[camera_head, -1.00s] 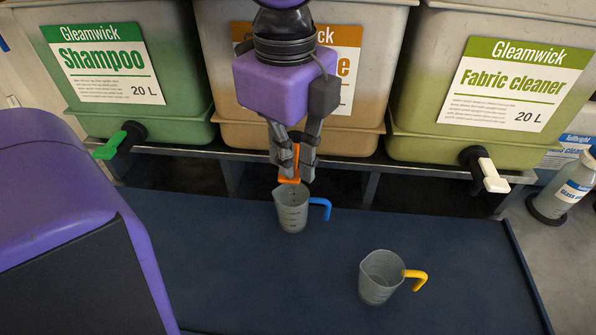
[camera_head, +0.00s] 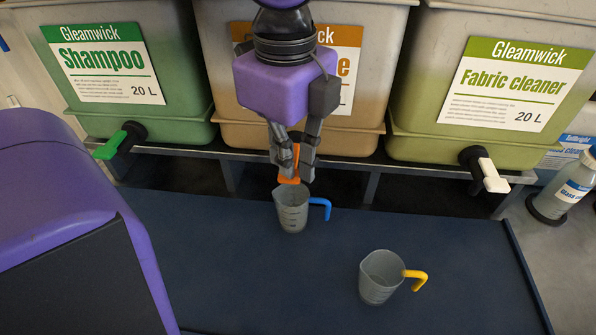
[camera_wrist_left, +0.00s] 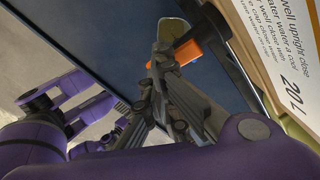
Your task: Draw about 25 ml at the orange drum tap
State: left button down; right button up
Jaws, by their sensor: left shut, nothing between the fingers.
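The orange tap (camera_head: 289,180) is at the front of the middle, tan drum (camera_head: 350,118), partly hidden behind my gripper. My left gripper (camera_head: 293,172) is shut and empty, with its fingertips at the tap lever. In the left wrist view the fingertips (camera_wrist_left: 160,58) are beside the orange lever (camera_wrist_left: 183,50); I cannot tell whether they touch it. A clear grey measuring jug with a blue handle (camera_head: 292,212) stands upright on the dark blue mat (camera_head: 230,280), just below the tap. I cannot make out a liquid level in it. My right gripper is not in view.
A second jug with a yellow handle (camera_head: 379,282) stands front right. The shampoo drum with green tap (camera_head: 112,146) is left; the fabric cleaner drum with white tap (camera_head: 490,176) is right. A spray bottle (camera_head: 566,190) stands far right. The mat's front middle is clear.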

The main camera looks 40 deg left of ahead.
pick_arm(q)
notch_tip(320, 180, up, 7)
jog(key=p, duration=0.3)
jog(key=shift+p, duration=0.4)
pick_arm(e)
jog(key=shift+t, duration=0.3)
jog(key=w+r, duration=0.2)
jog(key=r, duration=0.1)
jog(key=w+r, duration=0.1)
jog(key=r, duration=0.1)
